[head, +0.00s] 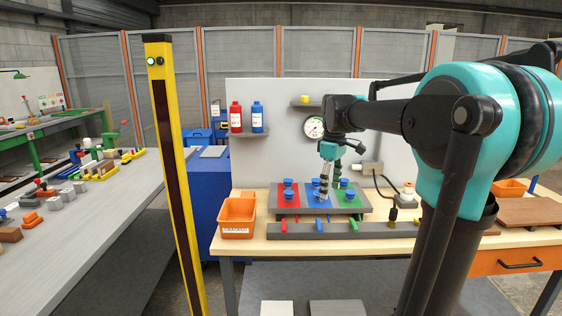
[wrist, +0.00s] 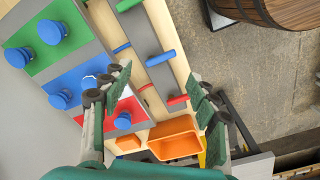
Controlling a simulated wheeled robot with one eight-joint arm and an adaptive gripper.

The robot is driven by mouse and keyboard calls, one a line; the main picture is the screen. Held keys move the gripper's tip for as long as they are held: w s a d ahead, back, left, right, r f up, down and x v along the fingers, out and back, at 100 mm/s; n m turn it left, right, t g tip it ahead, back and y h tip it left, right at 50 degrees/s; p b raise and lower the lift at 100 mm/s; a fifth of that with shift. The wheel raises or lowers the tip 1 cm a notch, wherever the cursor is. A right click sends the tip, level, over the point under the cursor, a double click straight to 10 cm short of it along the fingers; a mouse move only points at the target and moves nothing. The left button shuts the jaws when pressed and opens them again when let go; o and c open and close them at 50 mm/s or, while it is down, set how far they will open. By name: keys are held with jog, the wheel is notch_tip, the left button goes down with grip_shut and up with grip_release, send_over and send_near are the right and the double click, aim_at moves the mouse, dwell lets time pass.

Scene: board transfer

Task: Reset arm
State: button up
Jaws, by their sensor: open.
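My gripper (head: 325,186) hangs pointing down over the board (head: 282,212) in the head view. In the wrist view my gripper (wrist: 160,80) has its two fingers wide apart with nothing between them. The board has a red panel (wrist: 103,122), a blue panel (wrist: 77,77) and a green panel (wrist: 70,22). Blue knobs stand on it, such as one on the green panel (wrist: 50,32) and one on the red panel (wrist: 123,120). A finger partly hides the middle of the board in the wrist view.
A grey rail (head: 340,230) with coloured pegs lies in front of the board. An orange bin (head: 238,213) stands left on the wooden table (head: 262,248). A gauge (head: 313,127) and a shelf with red (head: 236,117) and blue (head: 257,118) bottles are on the back panel. A yellow post (head: 172,180) stands left.

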jog(key=s+d+f+m+t, duration=0.1)
jog(key=s+f+m, duration=0.4)
jog(key=s+f, duration=0.5)
jog(key=s+d+f+m+t, duration=0.2)
jog(key=s+f+m, duration=0.3)
jog(key=s+f, duration=0.5)
notch_tip(320, 180, down, 5)
jog(key=shift+s+d+r+m+t, duration=0.15)
jog(key=shift+s+d+m+t, duration=0.15)
jog(key=shift+s+t, duration=0.1)
